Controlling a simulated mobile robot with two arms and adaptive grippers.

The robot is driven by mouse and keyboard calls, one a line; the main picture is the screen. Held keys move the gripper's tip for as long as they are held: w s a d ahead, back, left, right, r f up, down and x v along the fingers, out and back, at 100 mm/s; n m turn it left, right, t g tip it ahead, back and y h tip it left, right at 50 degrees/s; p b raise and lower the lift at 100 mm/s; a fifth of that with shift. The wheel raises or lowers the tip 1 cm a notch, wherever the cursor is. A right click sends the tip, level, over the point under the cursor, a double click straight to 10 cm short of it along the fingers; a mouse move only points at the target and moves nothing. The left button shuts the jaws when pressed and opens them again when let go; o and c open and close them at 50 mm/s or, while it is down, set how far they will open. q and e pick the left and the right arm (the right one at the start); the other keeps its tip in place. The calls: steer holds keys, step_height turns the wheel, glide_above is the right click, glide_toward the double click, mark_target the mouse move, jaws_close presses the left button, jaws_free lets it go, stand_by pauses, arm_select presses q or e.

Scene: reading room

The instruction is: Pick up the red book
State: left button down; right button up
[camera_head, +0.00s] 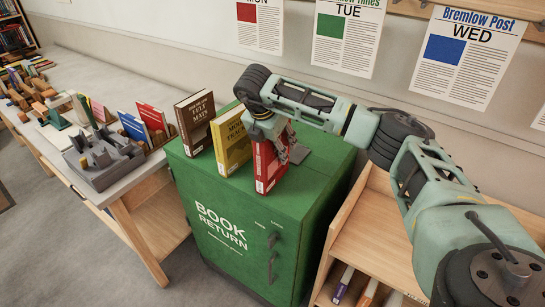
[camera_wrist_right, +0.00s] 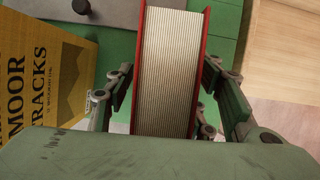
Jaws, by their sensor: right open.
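The red book (camera_head: 267,168) stands upright on top of the green book return box, the rightmost of three books there. In the right wrist view the red book (camera_wrist_right: 171,70) shows its pale page edges between two red covers. My right gripper (camera_head: 285,147) reaches down over the red book from above. In the right wrist view its open fingers (camera_wrist_right: 165,98) stand on both sides of the book, with small gaps visible. My left gripper is not in view.
A yellow book (camera_head: 232,140) stands close left of the red one, and a brown book (camera_head: 195,122) beyond it. The green box (camera_head: 215,190) stands between a long table (camera_head: 95,190) with books and blocks and a low wooden shelf (camera_head: 375,225).

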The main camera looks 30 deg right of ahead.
steer(key=shift+c, duration=0.3)
jaws_close()
stand_by(0.4)
